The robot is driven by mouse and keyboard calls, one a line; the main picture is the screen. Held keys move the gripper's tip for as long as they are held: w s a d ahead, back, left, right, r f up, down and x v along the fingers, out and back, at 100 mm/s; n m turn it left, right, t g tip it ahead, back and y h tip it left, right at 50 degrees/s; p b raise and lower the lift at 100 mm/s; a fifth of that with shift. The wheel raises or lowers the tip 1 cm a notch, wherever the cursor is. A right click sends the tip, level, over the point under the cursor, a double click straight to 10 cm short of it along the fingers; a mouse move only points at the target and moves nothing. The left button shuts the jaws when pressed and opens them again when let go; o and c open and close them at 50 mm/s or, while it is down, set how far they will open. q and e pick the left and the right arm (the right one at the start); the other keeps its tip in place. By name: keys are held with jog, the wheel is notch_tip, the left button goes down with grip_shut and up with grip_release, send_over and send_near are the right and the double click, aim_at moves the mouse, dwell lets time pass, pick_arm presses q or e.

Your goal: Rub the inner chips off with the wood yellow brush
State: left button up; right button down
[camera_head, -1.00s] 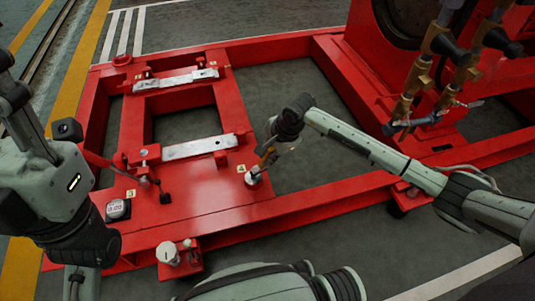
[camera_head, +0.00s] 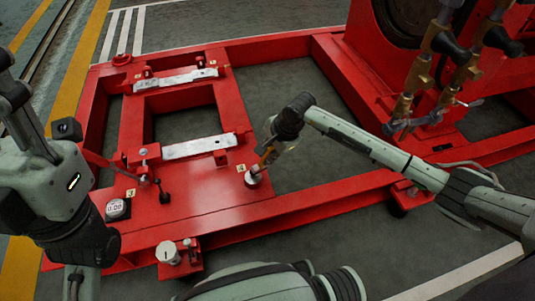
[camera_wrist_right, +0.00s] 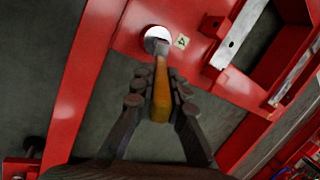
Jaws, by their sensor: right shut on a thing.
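My right gripper (camera_head: 270,147) is shut on the yellow wooden brush handle (camera_head: 265,158), above the red frame's near right corner. In the right wrist view the fingers (camera_wrist_right: 156,86) close around the brush handle (camera_wrist_right: 161,98). The brush's far end points down into or onto a small round pale cup-like fitting (camera_head: 253,177), which also shows in the right wrist view (camera_wrist_right: 157,38). The bristles are hidden there. Chips inside the fitting are too small to make out. My left arm is at the left; its fingertips are not in view.
A white-capped fitting (camera_head: 168,252) stands at the near edge. Brass valves (camera_head: 402,108) rise at the right. Grey floor shows through the frame's openings.

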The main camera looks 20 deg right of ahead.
jog(key=shift+f+b, duration=0.65)
jog(key=shift+f, duration=0.15)
jog(key=shift+r, duration=0.1)
